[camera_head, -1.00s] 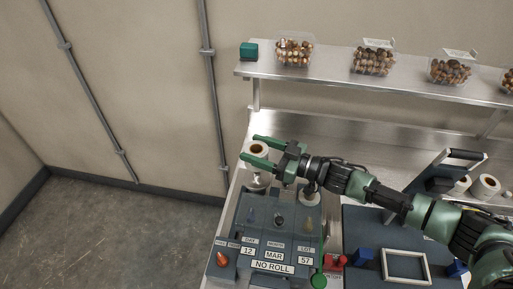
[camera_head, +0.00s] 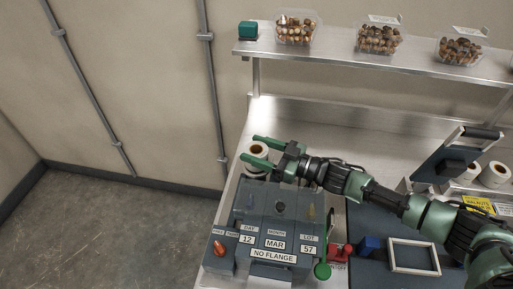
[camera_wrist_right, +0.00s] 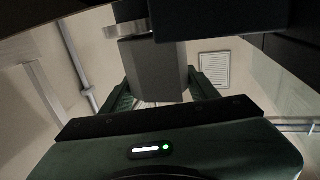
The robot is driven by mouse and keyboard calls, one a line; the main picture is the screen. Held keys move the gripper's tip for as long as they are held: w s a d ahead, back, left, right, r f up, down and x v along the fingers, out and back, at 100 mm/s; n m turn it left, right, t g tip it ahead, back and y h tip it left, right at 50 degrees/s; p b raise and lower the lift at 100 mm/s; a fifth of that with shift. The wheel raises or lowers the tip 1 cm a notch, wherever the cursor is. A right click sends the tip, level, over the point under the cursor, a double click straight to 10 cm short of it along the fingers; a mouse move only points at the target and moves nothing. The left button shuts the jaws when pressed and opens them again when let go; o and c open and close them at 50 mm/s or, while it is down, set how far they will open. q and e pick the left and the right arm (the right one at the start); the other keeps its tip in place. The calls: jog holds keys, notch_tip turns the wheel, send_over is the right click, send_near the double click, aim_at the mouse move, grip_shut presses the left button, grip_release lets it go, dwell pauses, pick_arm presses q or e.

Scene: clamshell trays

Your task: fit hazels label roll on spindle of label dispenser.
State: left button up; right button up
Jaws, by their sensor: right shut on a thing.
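The spindle itself is hidden by the roll and fingers. In the right wrist view the two fingers (camera_wrist_right: 160,95) show behind a grey block-like part, and the roll cannot be made out. My left gripper is not in view.
Several clear trays of nuts (camera_head: 378,40) and a teal block (camera_head: 248,31) stand on the raised shelf (camera_head: 320,52). More white rolls (camera_head: 494,175) lie at the right by a lever press (camera_head: 455,155). A pale frame (camera_head: 413,269) lies at the front right. Bare counter (camera_head: 340,125) lies behind my arm.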

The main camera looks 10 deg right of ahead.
jog(key=o, duration=1.5)
notch_tip(320, 180, up, 5)
jog(key=p, duration=0.5)
